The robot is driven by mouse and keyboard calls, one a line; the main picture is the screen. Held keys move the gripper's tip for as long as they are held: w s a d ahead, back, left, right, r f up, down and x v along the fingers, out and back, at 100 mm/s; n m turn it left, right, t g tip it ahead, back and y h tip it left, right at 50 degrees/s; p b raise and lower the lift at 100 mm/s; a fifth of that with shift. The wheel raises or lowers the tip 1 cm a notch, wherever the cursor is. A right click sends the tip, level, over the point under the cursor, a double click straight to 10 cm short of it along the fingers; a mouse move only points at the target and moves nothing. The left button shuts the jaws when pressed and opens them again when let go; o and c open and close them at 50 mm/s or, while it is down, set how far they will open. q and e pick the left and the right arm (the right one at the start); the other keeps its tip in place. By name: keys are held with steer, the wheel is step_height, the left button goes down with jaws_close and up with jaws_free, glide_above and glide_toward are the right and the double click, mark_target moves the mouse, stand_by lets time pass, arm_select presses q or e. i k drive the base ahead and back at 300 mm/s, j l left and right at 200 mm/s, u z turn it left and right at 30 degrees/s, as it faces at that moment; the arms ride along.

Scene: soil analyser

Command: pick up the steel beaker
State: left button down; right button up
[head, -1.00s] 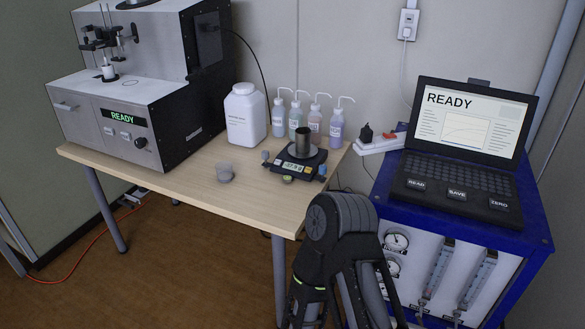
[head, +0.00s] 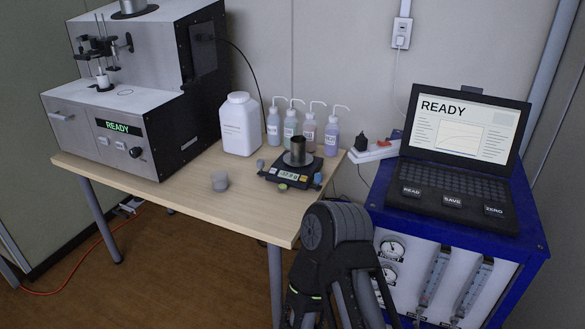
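A dark metal cylinder that looks like the steel beaker (head: 298,147) stands upright on the round pan of a small black balance (head: 273,174). The balance sits near the right end of the wooden table (head: 180,199). A dark arm of mine rises at the bottom centre, in front of the table's right corner. Its gripper fingers are not visible. My other gripper is not in view either. Nothing touches the beaker.
Wash bottles (head: 309,136) stand close behind the balance, beside a white jar (head: 240,124). A large analyser (head: 120,130) fills the table's left. A laptop (head: 457,150) sits on a blue cabinet (head: 530,222) at right.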

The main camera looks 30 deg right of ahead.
mark_target(298, 144)
steer(key=i+l, duration=0.2)
steer(key=i, duration=0.3)
steer(key=i+l, duration=0.2)
steer(key=i, duration=0.3)
steer(key=i+l+z, duration=0.2)
steer(key=j+z, duration=0.1)
steer(key=z, duration=2.15)
steer(key=j, duration=0.1)
